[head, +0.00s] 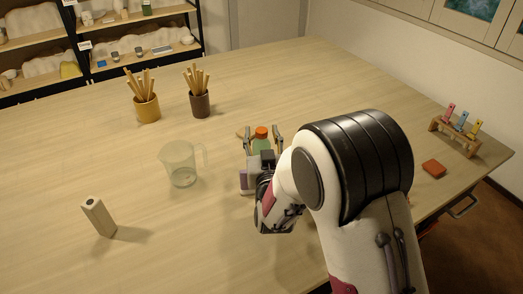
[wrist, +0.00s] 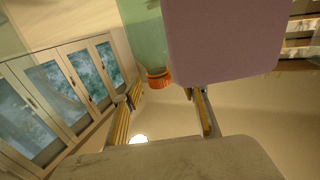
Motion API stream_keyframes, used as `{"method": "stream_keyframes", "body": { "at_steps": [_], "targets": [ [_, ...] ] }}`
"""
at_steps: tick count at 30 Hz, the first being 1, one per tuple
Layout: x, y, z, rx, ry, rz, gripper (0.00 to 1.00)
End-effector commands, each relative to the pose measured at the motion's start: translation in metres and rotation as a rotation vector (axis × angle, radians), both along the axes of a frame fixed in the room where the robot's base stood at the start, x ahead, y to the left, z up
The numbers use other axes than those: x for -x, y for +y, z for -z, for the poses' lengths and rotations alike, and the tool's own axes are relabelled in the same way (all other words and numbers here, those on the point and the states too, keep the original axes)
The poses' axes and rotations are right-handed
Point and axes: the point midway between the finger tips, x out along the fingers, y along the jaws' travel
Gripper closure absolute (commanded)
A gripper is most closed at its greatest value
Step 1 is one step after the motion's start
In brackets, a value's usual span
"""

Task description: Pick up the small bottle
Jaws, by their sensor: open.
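A small green bottle with an orange cap (head: 261,146) stands on the table beside my gripper (head: 263,139). In the head view it shows between my two raised fingers. In the wrist view the tilted picture shows the bottle's orange cap (wrist: 158,78) and part of its green body, in the gap beyond my fingertips (wrist: 163,97). My gripper is open and holds nothing. My wrist hides the lower part of the bottle in the head view. I cannot tell whether a finger touches it.
A purple and white item (head: 246,182) stands close to my gripper; a large purple face (wrist: 222,38) fills the wrist view's top. A clear jug (head: 180,165) and pale block (head: 98,217) stand left. Two stick-filled cups (head: 147,108) (head: 200,104) are behind. An orange block (head: 433,168) lies right.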

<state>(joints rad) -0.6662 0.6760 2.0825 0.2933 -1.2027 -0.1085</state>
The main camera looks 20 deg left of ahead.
Motion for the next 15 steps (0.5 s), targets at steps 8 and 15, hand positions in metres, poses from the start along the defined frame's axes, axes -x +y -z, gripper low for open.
{"method": "stream_keyframes", "body": {
  "at_steps": [8,15],
  "targets": [
    [-0.016,0.006,0.0,0.0,0.0,0.001,0.57],
    [-0.016,0.006,0.0,0.0,0.0,0.0,0.57]
  ]
}}
